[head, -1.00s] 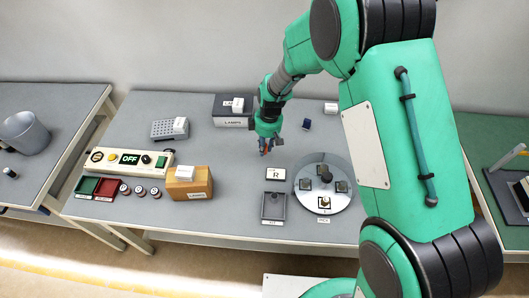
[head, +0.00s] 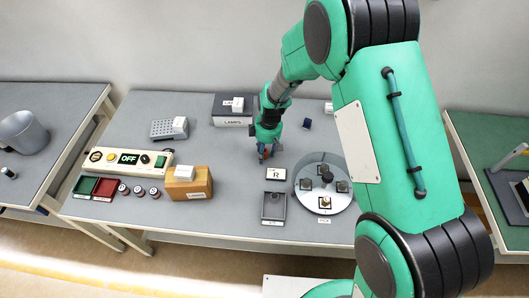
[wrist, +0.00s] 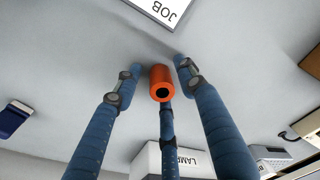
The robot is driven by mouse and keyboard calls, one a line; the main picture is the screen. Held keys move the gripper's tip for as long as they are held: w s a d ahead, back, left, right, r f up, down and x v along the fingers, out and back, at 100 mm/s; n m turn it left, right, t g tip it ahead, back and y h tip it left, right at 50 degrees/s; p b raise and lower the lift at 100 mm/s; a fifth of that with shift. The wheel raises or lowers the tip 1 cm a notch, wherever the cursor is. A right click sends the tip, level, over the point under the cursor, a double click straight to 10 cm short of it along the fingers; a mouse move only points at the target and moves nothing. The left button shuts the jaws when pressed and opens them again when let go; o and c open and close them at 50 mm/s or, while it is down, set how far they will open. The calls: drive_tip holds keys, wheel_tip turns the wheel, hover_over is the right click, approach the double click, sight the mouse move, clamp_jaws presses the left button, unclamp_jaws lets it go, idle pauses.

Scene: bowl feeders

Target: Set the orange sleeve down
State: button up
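The orange sleeve (wrist: 161,82) shows in the wrist view between my three blue fingers, its dark round hole facing the camera. It looks upright with its far end at or very close to the grey bench top (head: 225,150); exact contact is hard to tell. My gripper (head: 268,155) points down low over the bench, behind the card marked R. In the wrist view the left and right fingertips stand apart from the sleeve, with gaps on both sides. The third finger is below it in the picture, close to it. In the head view the fingers mostly hide the sleeve.
The R card (head: 276,174), a grey tray (head: 274,206) and a round plate with square nests (head: 325,190) are in front. A LAMPS box (head: 232,120) stands behind left, a small dark blue piece (head: 307,124) behind right. Bench left of my gripper is clear.

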drive_tip(key=shift+r, duration=0.1)
wheel_tip(320, 180, up, 12)
drive_tip(key=d+p, duration=0.1)
drive_tip(key=p, duration=0.1)
idle(0.8)
idle(0.5)
drive_tip(key=shift+d+r, duration=0.1)
drive_tip(key=shift+r, duration=0.05)
